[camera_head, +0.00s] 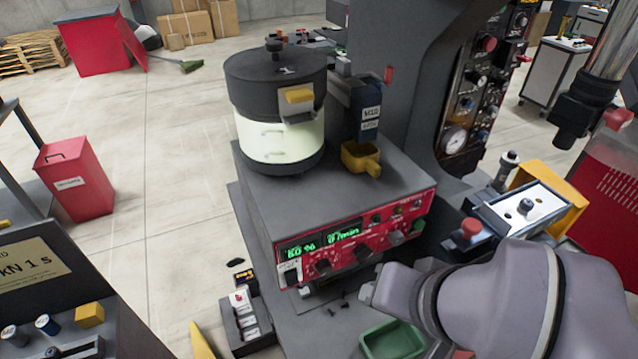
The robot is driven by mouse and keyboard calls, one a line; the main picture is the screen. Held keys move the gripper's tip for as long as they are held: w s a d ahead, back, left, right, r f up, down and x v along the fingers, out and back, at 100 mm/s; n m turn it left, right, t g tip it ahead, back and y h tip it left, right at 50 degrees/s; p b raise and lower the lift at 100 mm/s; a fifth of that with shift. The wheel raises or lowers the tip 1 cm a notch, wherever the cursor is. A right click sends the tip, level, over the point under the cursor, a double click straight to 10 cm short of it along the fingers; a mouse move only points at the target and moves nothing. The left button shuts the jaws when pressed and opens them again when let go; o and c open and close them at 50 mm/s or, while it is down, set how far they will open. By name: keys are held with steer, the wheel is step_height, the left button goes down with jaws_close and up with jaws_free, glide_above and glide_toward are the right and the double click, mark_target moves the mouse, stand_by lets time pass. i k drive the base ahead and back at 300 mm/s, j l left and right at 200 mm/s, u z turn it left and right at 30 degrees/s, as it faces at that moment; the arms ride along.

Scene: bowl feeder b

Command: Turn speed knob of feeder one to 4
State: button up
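The feeder is a grey box with a red control panel (352,263) on its front, and a bowl unit (277,110) with a dark lid and pale lower band stands on top. The panel has two green displays; the left (301,250) seems to read 60 %, the right (343,236) 0 /min. Below them are dark knobs: a left knob (322,267), a middle knob (362,251) and a right knob (396,238). Their labels and pointer positions are too small to read. My grey arm comes in from the lower right, below and right of the panel. I see no gripper fingers.
A green tray (393,341) lies below the panel near my arm. A small yellow cup (361,158) sits on the feeder top. A box with a red button (471,228) stands right of the panel. Small dark screws lie on the grey surface below the panel.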

mark_target(324, 266)
steer(key=k+j+z, duration=0.2)
steer(key=k+j, duration=0.15)
steer(key=j, duration=0.2)
steer(key=k+j+z, duration=0.25)
steer(key=j, duration=0.3)
steer(key=k, duration=0.1)
